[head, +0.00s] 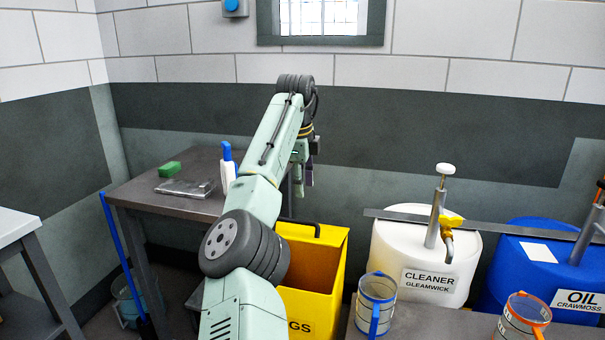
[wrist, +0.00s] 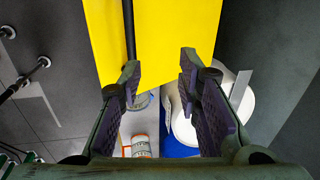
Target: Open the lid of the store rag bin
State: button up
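The yellow rag bin (head: 331,275) stands on the floor beyond my arm, with the end of its label, "GS", showing low on its front. My arm hides its left part. A dark handle bar (head: 298,224) shows at its top edge. In the wrist view a yellow panel of the bin (wrist: 175,35) fills the top middle, and a dark bar (wrist: 130,30) runs along it. My gripper (head: 303,180) is above the bin, pointing down. In the wrist view its fingers (wrist: 160,72) are wide apart with nothing held between them. I cannot tell how far the lid is raised.
A grey table (head: 130,194) at left holds a green block (head: 169,169) and a white bottle with a blue cap (head: 228,165). A wall is close behind the bin.

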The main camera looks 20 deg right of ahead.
aim_at(309, 232)
jog(key=i+j, duration=0.1)
jog(key=j, duration=0.7)
jog(key=i+j+z, duration=0.1)
jog(key=j, duration=0.65)
